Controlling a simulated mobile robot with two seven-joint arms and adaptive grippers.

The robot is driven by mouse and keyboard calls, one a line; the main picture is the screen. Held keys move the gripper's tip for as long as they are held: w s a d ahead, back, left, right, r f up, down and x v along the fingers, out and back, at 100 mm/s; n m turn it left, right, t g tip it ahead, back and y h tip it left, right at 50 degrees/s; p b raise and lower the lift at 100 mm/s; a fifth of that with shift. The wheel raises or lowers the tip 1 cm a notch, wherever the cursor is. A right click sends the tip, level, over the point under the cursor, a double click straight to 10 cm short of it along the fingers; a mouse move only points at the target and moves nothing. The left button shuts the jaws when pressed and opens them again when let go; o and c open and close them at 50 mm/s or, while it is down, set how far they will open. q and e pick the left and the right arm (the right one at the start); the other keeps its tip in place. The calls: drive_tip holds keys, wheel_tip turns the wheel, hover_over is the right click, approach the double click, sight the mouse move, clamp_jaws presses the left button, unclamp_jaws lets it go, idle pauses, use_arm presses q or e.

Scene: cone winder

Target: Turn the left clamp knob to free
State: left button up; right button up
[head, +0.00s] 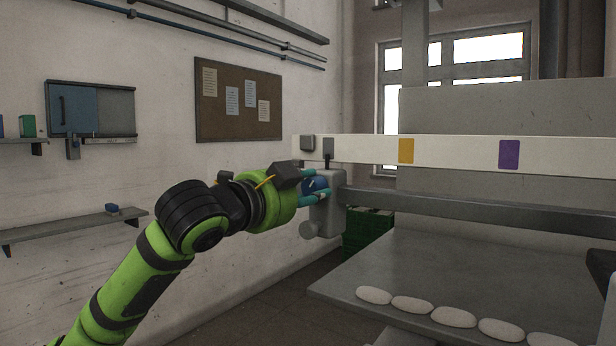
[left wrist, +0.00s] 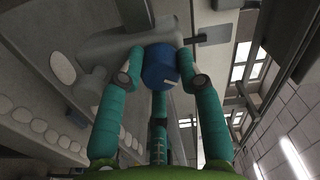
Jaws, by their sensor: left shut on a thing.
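The left clamp knob (head: 316,185) is a blue round knob on the grey clamp block (head: 327,204) at the left end of the machine's rail. It also shows in the left wrist view (left wrist: 158,66), with a white mark on its face toward the lower right. My left gripper (head: 318,190) has teal fingers and is shut on the knob. In the left wrist view the fingertips (left wrist: 161,74) press it from both sides, with a third finger below. The fingers hide part of the knob in the head view. My right gripper is not in view.
A white rail (head: 455,153) with yellow and purple patches runs above a grey bar (head: 450,205). A grey table (head: 410,262) bears several pale oval pieces (head: 411,305). A green crate (head: 366,229) stands behind. Wall shelves (head: 75,228) are at left.

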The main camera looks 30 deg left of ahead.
use_arm(q)
drive_tip(key=shift+f+m+p, duration=0.1)
drive_tip(key=shift+m+p, duration=0.25)
drive_tip(key=shift+m, duration=0.15)
drive_tip(key=o, duration=1.2)
drive_tip(key=shift+w+a, duration=0.1)
drive_tip(key=shift+a, duration=0.05)
drive_tip(key=shift+c, duration=0.2)
drive_tip(key=s+a, duration=0.1)
drive_tip(key=s, duration=1.1)
drive_tip(key=shift+a, duration=0.3)
